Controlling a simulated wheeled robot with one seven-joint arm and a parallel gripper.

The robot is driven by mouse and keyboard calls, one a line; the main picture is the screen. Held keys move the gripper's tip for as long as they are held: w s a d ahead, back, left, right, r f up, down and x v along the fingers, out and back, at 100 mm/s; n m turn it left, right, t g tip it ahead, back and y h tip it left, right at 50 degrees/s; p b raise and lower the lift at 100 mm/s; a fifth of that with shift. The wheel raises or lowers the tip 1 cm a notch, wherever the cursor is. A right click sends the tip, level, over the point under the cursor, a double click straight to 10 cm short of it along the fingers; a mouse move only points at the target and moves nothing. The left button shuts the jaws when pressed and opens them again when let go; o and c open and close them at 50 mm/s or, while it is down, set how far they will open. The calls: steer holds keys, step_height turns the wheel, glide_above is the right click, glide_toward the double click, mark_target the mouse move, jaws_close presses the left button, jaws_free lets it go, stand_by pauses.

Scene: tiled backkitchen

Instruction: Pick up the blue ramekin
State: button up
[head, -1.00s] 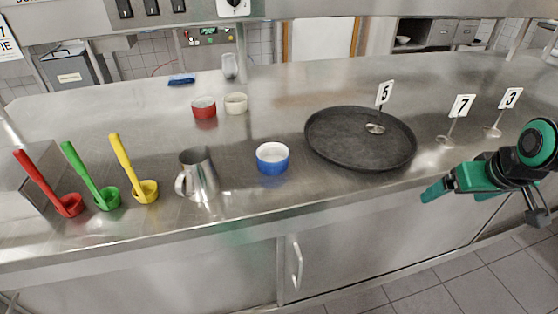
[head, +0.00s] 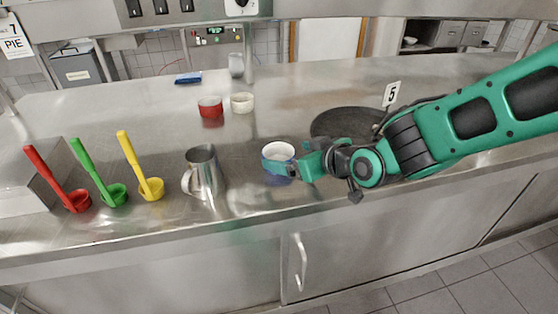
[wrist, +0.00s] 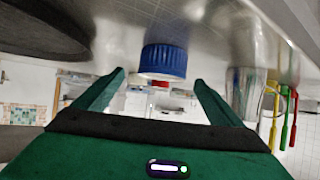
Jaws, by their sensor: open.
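The blue ramekin (head: 279,152), white inside, stands upright on the steel counter. In the head view its lower right part is hidden behind my gripper (head: 295,170). My gripper is open and reaches in from the right, its fingers at the ramekin's near side. In the wrist view the ramekin (wrist: 164,61) shows upside down, ahead of and between the two spread fingertips of my gripper (wrist: 158,80). The fingers are not closed on it. I cannot tell whether a finger touches it.
A steel jug (head: 204,173) stands left of the ramekin. A dark round tray (head: 340,122) lies to the right, behind my arm. Red (head: 210,107) and white (head: 242,102) ramekins stand farther back. Red, green and yellow ladles (head: 151,188) are at the left.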

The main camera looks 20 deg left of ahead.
mark_target(271, 153)
steer(key=shift+s+x, duration=0.2)
steer(key=shift+x, duration=2.8)
steer(key=shift+f, duration=0.15)
steer(key=c, duration=1.3)
steer(key=shift+o, duration=0.2)
